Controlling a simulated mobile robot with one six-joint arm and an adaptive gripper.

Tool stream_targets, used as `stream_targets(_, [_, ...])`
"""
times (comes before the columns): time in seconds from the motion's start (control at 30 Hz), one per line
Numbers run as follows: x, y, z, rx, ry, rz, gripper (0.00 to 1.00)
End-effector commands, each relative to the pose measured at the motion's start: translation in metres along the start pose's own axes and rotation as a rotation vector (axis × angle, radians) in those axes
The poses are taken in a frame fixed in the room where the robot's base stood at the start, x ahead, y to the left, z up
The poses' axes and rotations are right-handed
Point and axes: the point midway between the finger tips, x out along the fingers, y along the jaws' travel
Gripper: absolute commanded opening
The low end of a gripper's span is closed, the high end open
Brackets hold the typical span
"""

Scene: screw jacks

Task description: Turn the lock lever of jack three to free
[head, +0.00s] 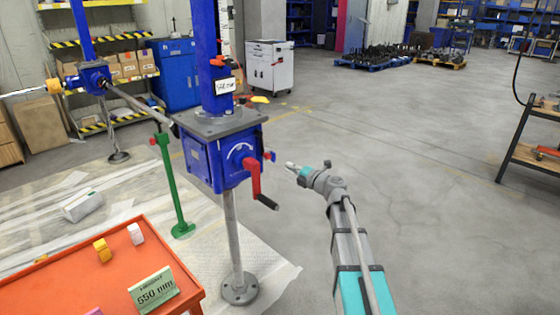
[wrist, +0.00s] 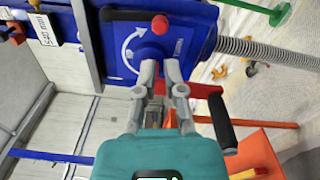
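A blue screw jack (head: 215,160) stands on a round-footed post in the middle of the head view. Its front has a white curved-arrow dial, a red crank (head: 256,182) and a small red knob (head: 270,156). In the wrist view the jack's blue face (wrist: 185,35) shows a red knob (wrist: 159,25) beside a black bar (wrist: 125,14). Which part is the lock lever, and whether this is jack three, I cannot tell. My gripper (head: 291,167) is right of the jack, apart from it. In the wrist view my fingers (wrist: 160,68) are slightly apart, pointing at the dial, apparently empty.
The crank's black grip (wrist: 222,122) is close right of my fingers. A second blue jack (head: 93,76) stands back left, joined by a shaft. An orange table (head: 65,275) with a green "550 mm" sign (head: 153,290) is front left.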

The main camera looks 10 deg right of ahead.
Motion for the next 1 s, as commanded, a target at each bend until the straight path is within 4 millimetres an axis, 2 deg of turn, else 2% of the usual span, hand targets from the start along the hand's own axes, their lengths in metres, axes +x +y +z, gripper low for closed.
stream_targets(0.27, [0.003,-0.005,0.011,-0.311,0.023,0.013,0.00])
stream_targets(1.0, [0.008,-0.020,0.041,-1.349,0.062,0.110,0.00])
